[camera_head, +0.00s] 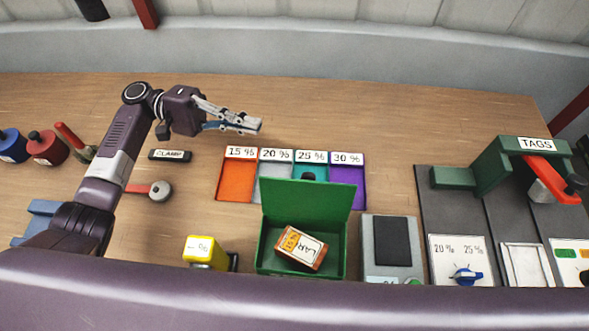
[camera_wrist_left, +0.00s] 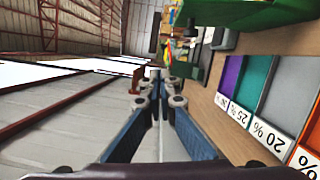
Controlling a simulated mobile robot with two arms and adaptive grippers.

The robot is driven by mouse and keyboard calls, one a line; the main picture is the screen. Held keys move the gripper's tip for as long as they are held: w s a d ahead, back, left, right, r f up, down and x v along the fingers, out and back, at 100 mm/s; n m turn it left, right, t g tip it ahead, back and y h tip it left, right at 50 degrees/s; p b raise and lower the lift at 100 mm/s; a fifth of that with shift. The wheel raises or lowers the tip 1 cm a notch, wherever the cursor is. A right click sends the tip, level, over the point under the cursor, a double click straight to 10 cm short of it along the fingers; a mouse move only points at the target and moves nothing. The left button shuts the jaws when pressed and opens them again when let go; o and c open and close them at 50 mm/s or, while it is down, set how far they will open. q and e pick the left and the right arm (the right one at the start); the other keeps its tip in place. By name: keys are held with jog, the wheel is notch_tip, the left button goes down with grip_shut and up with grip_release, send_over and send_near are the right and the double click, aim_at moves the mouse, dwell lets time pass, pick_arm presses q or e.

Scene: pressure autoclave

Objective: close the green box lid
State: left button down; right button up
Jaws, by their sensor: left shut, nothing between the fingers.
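The green box (camera_head: 348,250) stands open on the wooden table in the head view. Its green lid (camera_head: 307,205) is raised at the back edge, standing about upright. A brown labelled block (camera_head: 300,248) lies tilted inside the box. My left gripper (camera_head: 258,124) is shut and empty, behind the row of coloured bins, up and left of the lid and apart from it. In the left wrist view its fingers (camera_wrist_left: 160,92) are together, and part of the green box (camera_wrist_left: 250,12) shows at the top. My right gripper is not in view.
Coloured percent bins, the orange one (camera_head: 238,186) leftmost, sit behind the box. A yellow block (camera_head: 205,252) is left of it, a grey scale-like device (camera_head: 392,250) right. A green TAGS press (camera_head: 490,168) stands further right. The table behind the bins is clear.

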aim_at(307, 194)
pick_arm(q)
notch_tip(307, 194, down, 7)
jog(key=b, duration=0.6)
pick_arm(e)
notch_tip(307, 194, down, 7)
pick_arm(q)
jog(key=s+d+r+p, duration=0.1)
jog(key=s+d+p, duration=0.5)
jog(key=d+p, duration=0.2)
jog(key=shift+d+r, duration=0.25)
jog(key=shift+d, duration=0.65)
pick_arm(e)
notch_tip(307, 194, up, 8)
pick_arm(q)
jog(key=shift+s, duration=0.1)
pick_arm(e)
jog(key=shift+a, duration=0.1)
